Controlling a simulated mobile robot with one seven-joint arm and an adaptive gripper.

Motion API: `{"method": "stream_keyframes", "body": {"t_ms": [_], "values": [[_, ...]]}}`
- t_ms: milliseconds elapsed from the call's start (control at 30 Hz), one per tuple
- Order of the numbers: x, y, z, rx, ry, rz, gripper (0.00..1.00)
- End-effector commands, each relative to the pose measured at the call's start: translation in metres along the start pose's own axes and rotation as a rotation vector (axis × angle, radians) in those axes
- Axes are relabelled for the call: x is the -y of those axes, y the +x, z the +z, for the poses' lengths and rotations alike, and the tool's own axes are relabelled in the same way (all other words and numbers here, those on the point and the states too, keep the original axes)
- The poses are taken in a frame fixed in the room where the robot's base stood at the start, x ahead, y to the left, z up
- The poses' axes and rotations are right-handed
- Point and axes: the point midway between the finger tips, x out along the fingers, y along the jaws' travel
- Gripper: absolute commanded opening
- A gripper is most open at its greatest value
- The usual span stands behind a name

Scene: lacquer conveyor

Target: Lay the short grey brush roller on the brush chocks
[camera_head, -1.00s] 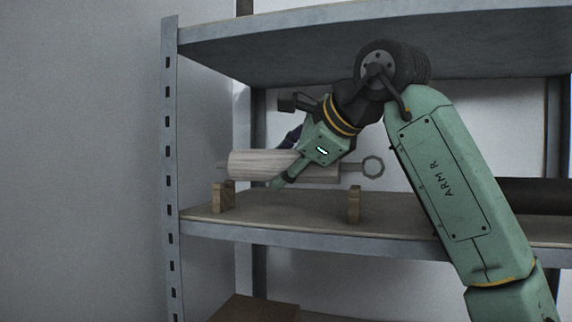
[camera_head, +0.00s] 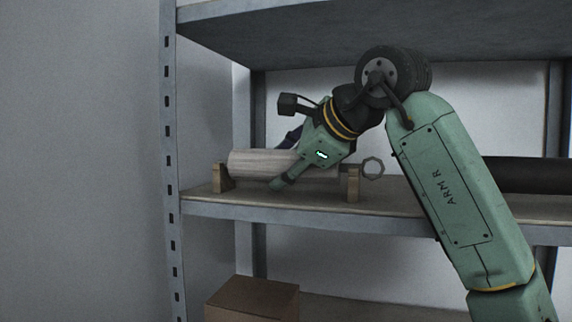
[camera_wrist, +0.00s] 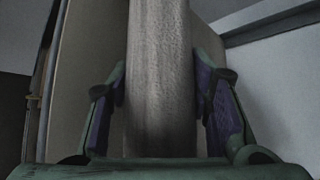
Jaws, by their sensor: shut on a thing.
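The short grey brush roller (camera_head: 255,162) lies level across the shelf in the head view, with a ring-shaped end (camera_head: 373,168) on the right. My gripper (camera_head: 284,163) is shut on the roller's body, which also runs between the two fingers in the wrist view (camera_wrist: 160,80). The brush chocks are two small wooden blocks on the shelf, a left chock (camera_head: 222,178) and a right chock (camera_head: 353,184). The roller's ends are at the height of the chock tops. I cannot tell whether the chocks bear its weight.
The chocks stand on the middle shelf board (camera_head: 315,197) of a grey metal rack. An upper shelf (camera_head: 300,30) hangs above my arm. A dark cylinder (camera_head: 530,175) lies to the right behind my arm. A brown cardboard box (camera_head: 252,298) is on the lower shelf.

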Motion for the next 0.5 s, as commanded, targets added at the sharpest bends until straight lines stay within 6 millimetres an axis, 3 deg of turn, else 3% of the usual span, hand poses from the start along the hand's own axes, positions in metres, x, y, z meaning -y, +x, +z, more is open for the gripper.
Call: {"method": "stream_keyframes", "body": {"t_ms": [433,467,500], "values": [[-0.0011,-0.0024,0.0011,0.001,-0.001,-0.001,0.09],[-0.0011,-0.0024,0.0011,0.001,0.0,-0.001,0.46],[-0.001,-0.0024,0.001,0.001,0.0,-0.001,0.49]]}}
